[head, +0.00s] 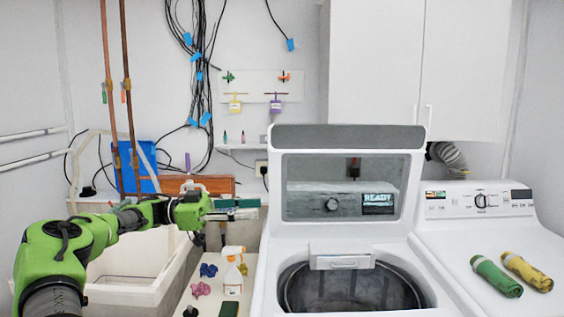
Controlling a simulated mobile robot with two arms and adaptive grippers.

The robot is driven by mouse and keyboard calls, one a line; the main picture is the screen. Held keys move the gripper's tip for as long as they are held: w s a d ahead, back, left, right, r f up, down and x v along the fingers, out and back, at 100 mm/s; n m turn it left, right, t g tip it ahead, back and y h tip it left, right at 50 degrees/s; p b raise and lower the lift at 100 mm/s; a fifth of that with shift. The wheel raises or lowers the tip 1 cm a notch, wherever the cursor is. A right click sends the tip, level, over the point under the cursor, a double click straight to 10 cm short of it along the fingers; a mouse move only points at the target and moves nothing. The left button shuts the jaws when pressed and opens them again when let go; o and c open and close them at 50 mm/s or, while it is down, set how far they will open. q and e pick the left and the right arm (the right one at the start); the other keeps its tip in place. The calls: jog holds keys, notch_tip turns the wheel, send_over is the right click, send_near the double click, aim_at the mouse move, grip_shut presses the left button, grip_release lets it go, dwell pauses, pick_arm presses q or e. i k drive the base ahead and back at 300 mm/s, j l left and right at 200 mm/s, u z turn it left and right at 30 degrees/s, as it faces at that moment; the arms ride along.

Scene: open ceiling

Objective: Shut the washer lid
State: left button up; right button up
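The white top-load washer (300,258) stands in the middle. Its lid (350,138) is raised upright, with a grey top edge and a window; a knob and a "READY" display show through the window. The opening below shows the dark drum (350,292). My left arm comes in from the left, and its gripper (236,209) is left of the lid, apart from it, over the gap between sink and washer. Its fingers point right and hold nothing that I can make out; their opening is unclear. My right gripper is not in view.
A white sink (125,292) is at left. A spray bottle (232,272) and small colored items stand between sink and washer. Cabinets (415,60) hang above.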

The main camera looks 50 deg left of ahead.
aim_at(408, 142)
jog(key=i+j, duration=0.2)
jog(key=j, duration=0.2)
jog(key=i+j, duration=0.2)
jog(key=j, duration=0.2)
jog(key=i+j, duration=0.2)
jog(key=j, duration=0.2)
jog(key=i+j, duration=0.2)
jog(key=j, duration=0.2)
